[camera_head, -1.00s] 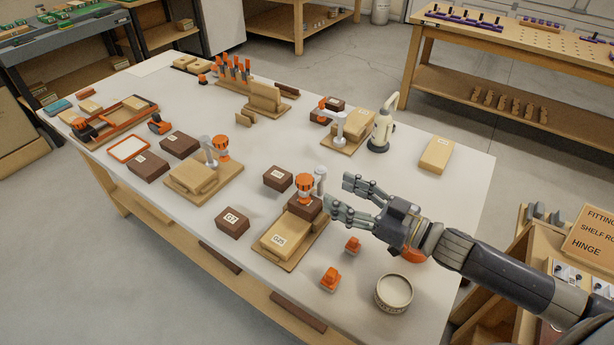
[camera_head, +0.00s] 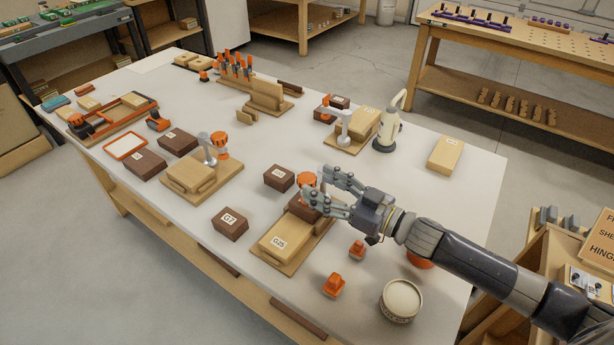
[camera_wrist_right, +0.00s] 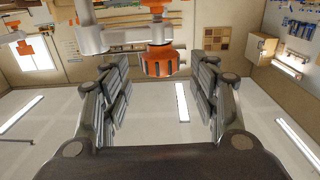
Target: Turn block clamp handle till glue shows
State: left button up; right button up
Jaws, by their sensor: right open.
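The block clamp's orange handle (camera_head: 306,179) stands above a dark block on a wooden base, beside a light block marked G25 (camera_head: 284,239). My right gripper (camera_head: 315,187) is open, with its fingers spread around the near side of this handle and partly covering the clamp. In the right wrist view the orange handle (camera_wrist_right: 160,62) hangs from a grey clamp arm (camera_wrist_right: 120,37), centred between the tips of my open fingers (camera_wrist_right: 160,85), with gaps on both sides. No glue can be made out at the joint. My left gripper is not in view.
Another clamp with an orange handle (camera_head: 219,145) stands to the left. A dark block marked G7 (camera_head: 230,223) lies left of the G25 base. Small orange pieces (camera_head: 334,287) and a round tub (camera_head: 400,300) stand near the front right.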

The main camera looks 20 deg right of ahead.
aim_at(314, 183)
jog(key=shift+x, duration=2.3)
jog(key=shift+c, duration=0.2)
jog(key=shift+p, duration=0.3)
jog(key=c, duration=1)
